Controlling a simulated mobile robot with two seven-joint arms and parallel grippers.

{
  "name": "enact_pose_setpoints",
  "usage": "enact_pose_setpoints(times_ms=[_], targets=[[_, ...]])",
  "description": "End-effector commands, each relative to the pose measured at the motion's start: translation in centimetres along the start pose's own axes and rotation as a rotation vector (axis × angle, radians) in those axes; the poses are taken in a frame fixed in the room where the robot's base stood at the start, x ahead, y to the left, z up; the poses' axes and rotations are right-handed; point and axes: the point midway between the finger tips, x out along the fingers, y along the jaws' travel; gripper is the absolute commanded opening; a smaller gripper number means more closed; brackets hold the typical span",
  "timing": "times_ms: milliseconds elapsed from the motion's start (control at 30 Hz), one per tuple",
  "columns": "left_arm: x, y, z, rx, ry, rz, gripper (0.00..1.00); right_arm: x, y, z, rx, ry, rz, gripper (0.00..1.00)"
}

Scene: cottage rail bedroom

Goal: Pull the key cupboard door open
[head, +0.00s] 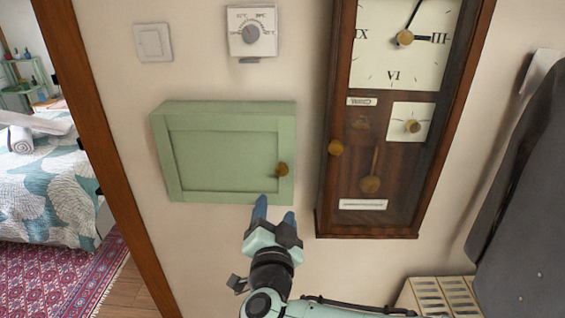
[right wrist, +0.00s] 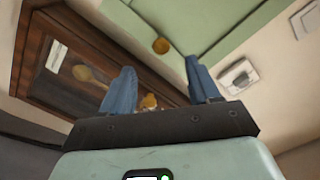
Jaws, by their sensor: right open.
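The green key cupboard (head: 220,112) hangs on the wall in the head view. Its panelled door (head: 215,160) looks shut, with a round brass knob (head: 281,169) near its right edge. My right gripper (head: 275,208) is open just below the knob, by the cupboard's lower right corner, with nothing between its fingers. In the right wrist view, the knob (right wrist: 161,46) shows beyond the gap between the blue fingertips (right wrist: 160,70), apart from them, on the green door (right wrist: 200,22). My left gripper is not in view.
A wooden wall clock (head: 327,200) with its own brass knob (head: 335,147) hangs close to the cupboard's right. A thermostat (head: 252,31) and a light switch (head: 153,43) are above. A dark garment (head: 525,190) hangs at right; a door frame (head: 95,140) stands left.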

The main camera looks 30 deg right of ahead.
Motion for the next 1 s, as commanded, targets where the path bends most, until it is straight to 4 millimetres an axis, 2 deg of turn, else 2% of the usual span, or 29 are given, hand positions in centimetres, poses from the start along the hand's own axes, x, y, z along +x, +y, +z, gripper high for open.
enact_pose_setpoints(times_ms=[100,233,700,833,1000], targets=[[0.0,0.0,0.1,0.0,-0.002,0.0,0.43,-0.4,-0.2,-1.2,0.018,0.02,0.004,0.61],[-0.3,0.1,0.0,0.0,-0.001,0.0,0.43,0.7,-0.2,-1.2,0.018,0.02,0.007,0.61],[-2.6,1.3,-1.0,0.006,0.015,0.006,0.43,10.1,-0.3,-1.5,0.017,0.021,0.006,0.61],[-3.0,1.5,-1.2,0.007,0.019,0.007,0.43,11.8,-0.3,-1.5,0.018,0.021,0.005,0.61],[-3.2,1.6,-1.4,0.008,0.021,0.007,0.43,12.8,-0.2,-1.4,0.017,0.02,0.004,0.61]])
